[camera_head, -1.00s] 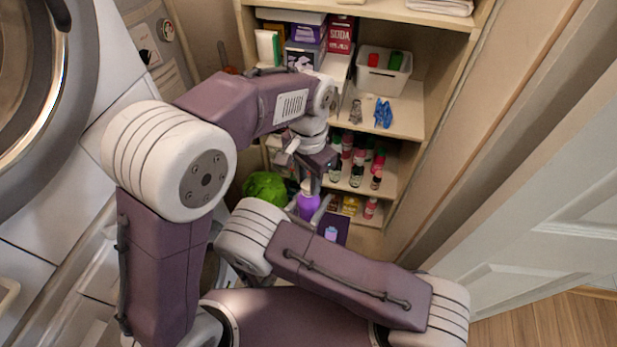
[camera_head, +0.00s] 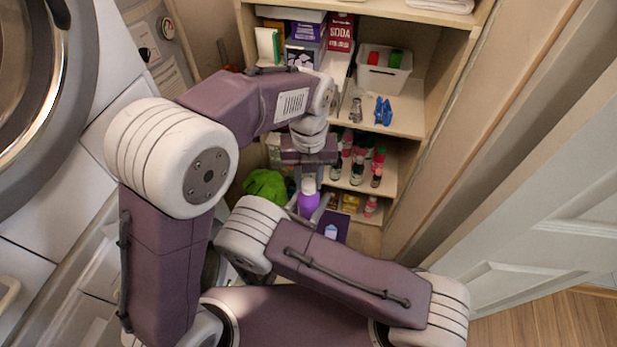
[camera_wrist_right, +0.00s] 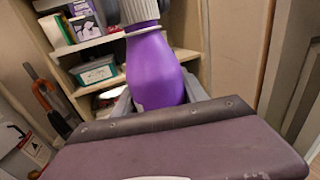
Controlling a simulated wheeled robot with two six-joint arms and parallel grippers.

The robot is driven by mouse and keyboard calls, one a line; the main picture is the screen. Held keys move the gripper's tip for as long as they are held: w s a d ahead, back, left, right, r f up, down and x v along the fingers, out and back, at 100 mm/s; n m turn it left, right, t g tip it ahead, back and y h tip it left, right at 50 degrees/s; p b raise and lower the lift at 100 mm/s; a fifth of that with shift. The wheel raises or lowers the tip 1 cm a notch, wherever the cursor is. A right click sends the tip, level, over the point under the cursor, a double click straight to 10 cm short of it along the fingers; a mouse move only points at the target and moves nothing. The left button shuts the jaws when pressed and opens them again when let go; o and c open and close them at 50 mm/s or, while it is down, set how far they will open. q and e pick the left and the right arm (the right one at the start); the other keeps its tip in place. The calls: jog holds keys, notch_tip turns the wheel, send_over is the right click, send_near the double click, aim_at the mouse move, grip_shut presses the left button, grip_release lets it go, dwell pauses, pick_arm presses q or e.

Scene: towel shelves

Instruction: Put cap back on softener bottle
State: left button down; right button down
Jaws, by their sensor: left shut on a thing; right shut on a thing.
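The purple softener bottle (camera_head: 308,203) stands upright in front of the lower shelves. In the right wrist view the bottle (camera_wrist_right: 155,70) fills the middle, between my right gripper's grey fingers. My right gripper (camera_wrist_right: 158,100) is shut on its body. The white cap (camera_head: 309,185) is at the bottle's top, and the ribbed white cap (camera_wrist_right: 138,10) shows at the top edge of the wrist view. My left gripper (camera_head: 309,174) points down from above and is shut on the cap. Whether the cap is fully seated I cannot tell.
Shelves behind hold a white bin (camera_head: 384,72), boxes, blue clips (camera_head: 383,110) and several small bottles (camera_head: 357,170). A green cloth-like item (camera_head: 266,186) lies left of the bottle. A washer is at the left, a white door (camera_head: 540,210) at the right.

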pick_arm(q)
jog(key=m, duration=0.3)
jog(key=c, duration=1.1)
grip_release()
jog(key=shift+o, duration=0.2)
jog(key=shift+r, duration=2.3)
jog(key=shift+c, duration=0.3)
